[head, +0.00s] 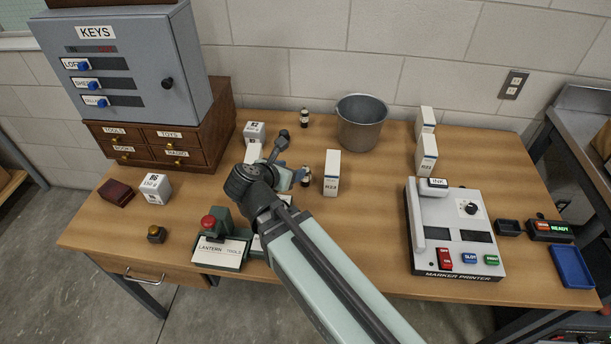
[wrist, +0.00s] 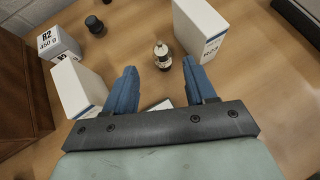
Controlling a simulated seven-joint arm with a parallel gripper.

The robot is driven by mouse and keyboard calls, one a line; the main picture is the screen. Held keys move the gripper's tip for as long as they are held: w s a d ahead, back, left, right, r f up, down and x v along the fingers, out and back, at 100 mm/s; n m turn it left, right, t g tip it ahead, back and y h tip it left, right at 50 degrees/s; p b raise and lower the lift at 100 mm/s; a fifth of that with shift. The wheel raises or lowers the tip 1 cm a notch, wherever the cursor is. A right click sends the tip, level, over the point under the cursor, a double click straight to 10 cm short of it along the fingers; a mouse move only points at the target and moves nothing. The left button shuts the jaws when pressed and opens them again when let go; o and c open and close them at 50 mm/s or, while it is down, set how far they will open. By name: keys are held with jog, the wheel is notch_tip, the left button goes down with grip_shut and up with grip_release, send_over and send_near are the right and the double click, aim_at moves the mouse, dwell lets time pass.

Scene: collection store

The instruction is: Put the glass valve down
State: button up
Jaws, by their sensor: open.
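A small dark glass piece with a pale band (wrist: 162,58) stands upright on the table in the wrist view. It looks like the glass valve, but it is too small to be sure. In the head view it shows (head: 306,177) just right of my gripper (head: 296,180), partly hidden by it. In the wrist view my gripper (wrist: 161,78) is open, with its two blue fingers apart. The glass piece is just beyond the gap between the fingertips, with clear space to each finger. Nothing is held.
A white box (head: 332,173) stands close on the right; another white box (wrist: 78,88) is on the left. A similar small bottle (head: 304,118) and a metal bucket (head: 362,122) stand behind. The marker printer (head: 456,262) is at right, the key cabinet (head: 135,75) at left.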

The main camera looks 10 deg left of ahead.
aim_at(305, 165)
jog(key=x, duration=1.2)
jog(key=shift+w+f, duration=0.2)
jog(key=shift+c, duration=0.4)
grip_shut()
jog(key=shift+r, duration=0.15)
